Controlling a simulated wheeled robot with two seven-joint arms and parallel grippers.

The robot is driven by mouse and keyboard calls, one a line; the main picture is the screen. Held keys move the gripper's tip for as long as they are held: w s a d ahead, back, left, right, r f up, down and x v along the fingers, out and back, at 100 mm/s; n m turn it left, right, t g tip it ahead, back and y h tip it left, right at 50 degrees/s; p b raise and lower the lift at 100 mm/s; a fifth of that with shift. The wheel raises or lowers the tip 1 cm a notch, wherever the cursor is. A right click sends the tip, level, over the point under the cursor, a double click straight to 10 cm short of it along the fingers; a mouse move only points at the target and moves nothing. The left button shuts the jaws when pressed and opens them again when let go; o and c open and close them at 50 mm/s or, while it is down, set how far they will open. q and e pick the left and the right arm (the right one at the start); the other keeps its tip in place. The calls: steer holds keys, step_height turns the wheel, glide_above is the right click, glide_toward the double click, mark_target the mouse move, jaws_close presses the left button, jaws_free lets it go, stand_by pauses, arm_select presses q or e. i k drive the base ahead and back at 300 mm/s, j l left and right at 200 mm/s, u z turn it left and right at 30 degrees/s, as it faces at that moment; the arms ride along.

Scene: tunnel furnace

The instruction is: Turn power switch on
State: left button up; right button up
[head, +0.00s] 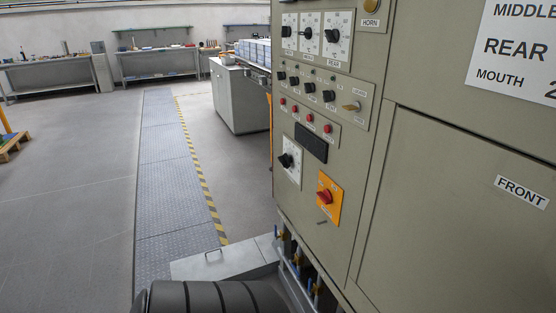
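The power switch appears to be the red rotary knob (325,196) on a square yellow-orange plate (329,200), low on the grey-green control panel (345,240) right of centre. The knob sits a little tilted on its plate; its position marks are too small to read. Nothing covers it. Neither of my grippers shows in the head view. A dark ribbed part at the bottom edge, left of the panel, seems to be mine.
Black selector knobs (286,160), red buttons (310,118) and dials (338,36) lie above the red knob. A cabinet door marked FRONT (521,191) is at right. Pipes with valves (298,262) run below the panel. The floor (80,200) at left is open.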

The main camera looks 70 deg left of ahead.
mark_target(325, 196)
steer(key=u, duration=2.05)
